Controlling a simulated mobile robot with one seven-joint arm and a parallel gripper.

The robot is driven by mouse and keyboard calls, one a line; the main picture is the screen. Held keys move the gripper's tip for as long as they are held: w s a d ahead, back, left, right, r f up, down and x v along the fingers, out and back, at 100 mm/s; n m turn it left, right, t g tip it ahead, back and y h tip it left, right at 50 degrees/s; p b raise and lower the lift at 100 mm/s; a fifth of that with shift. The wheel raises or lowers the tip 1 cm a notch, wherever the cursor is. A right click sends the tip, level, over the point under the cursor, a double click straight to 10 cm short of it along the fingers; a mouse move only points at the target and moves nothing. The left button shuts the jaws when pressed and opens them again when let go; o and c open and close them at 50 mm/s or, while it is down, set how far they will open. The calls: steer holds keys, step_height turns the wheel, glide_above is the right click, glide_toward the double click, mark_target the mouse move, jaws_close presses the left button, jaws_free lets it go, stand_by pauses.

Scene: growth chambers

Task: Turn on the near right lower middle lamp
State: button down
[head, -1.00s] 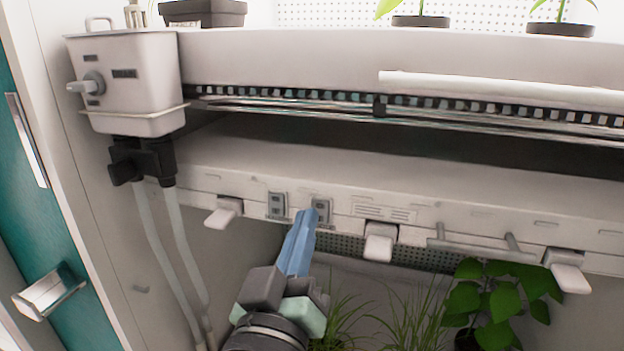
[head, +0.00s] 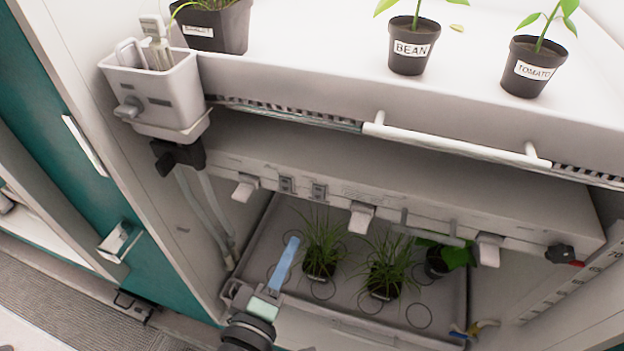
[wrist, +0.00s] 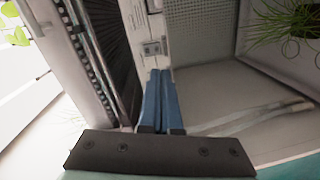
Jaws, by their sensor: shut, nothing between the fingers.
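Two small grey switch plates sit side by side on the front edge of the lower shelf, the left switch (head: 287,185) and the right switch (head: 319,191). I cannot tell from the frames which lamp each one works, or whether a lamp is lit. My gripper (head: 293,241), with blue fingers, is shut and empty. In the head view it shows below the switches, apart from them, over the lower tray. In the wrist view the closed fingertips (wrist: 160,72) point towards a switch plate (wrist: 152,48), with a second plate (wrist: 155,6) beyond.
Grassy pots (head: 320,268) stand in the lower tray (head: 262,240). A white tank (head: 155,92) with hoses hangs at left. Labelled pots (head: 408,50) stand on top.

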mark_target(318, 199)
steer(key=shift+s+a+r+n+p, duration=0.1)
steer(key=shift+s+r+n+p, duration=0.1)
steer(key=shift+s+n+p, duration=0.45)
steer(key=shift+s+a+r+n+p, duration=0.15)
steer(key=shift+s+n+p, duration=0.25)
steer(key=shift+s+p, duration=0.4)
steer(key=shift+s+r+n+p, duration=0.25)
steer(key=shift+s+n+p, duration=0.3)
steer(key=shift+p, duration=0.3)
steer(key=shift+w, duration=0.1)
steer(key=p+x, duration=0.2)
steer(key=x, duration=1.2)
steer(key=shift+f, duration=0.15)
steer(key=shift+f, duration=0.1)
